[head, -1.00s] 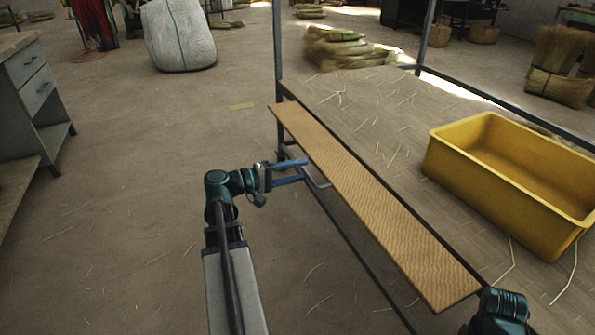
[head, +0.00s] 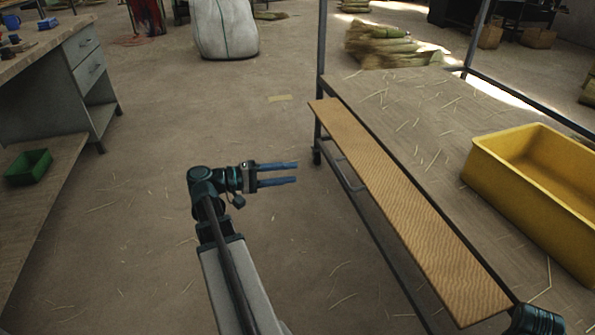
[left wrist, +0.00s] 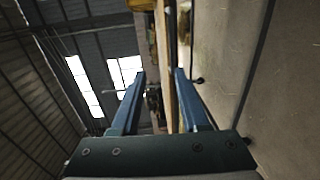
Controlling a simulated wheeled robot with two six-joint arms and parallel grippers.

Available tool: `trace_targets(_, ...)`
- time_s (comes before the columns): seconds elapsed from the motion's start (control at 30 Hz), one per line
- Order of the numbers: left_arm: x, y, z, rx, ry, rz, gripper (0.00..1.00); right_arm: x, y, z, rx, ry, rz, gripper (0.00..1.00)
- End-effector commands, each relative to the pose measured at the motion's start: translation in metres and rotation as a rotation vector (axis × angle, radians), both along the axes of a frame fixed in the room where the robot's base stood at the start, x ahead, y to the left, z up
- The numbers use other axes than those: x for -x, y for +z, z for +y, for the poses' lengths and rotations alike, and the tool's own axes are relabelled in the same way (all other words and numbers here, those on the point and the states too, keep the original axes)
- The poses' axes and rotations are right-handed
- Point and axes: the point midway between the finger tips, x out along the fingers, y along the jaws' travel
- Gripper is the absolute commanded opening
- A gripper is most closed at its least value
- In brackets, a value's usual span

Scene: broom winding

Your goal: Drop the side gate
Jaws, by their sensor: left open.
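The side gate (head: 400,205) is a long tan wooden board along the left side of the metal-framed work table. Its face shows from above; I cannot tell its exact tilt. A thin metal bar (head: 350,181) shows under its far half. My left gripper (head: 297,173) is open and empty, to the left of the gate and apart from it, with its fingers pointing right. In the left wrist view, the two blue fingers (left wrist: 160,75) are spread with nothing gripped. Part of my right arm shows at the lower right; its fingers are out of view.
A yellow crate (head: 535,180) stands on the straw-strewn table top (head: 420,110). A bench with a green bin (head: 28,166) and a drawer cabinet (head: 88,72) are at the left. The floor between bench and table is clear.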

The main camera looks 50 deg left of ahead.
Motion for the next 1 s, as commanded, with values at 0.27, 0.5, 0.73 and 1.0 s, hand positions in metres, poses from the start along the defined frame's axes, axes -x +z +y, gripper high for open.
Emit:
trace_targets(0.27, 0.002, 0.0, 0.001, 0.0, 0.0, 0.0, 0.45, 0.0, 0.0, 0.0, 0.0, 0.0, 0.0, 0.0)
trace_targets(0.5, -0.006, 0.004, 0.002, 0.073, 0.004, 0.077, 0.09, 0.0, 0.013, 0.0, 0.0, 0.0, 0.0, 0.0)
trace_targets(0.73, -0.036, 0.004, 0.008, 0.398, 0.089, 0.428, 0.0, 0.0, 0.057, -0.001, 0.003, 0.0, 0.001, 0.0)
trace_targets(1.0, -0.065, 0.0, 0.017, 0.78, 0.339, 0.836, 0.0, 0.0, 0.106, -0.001, 0.006, 0.001, 0.001, 0.0)
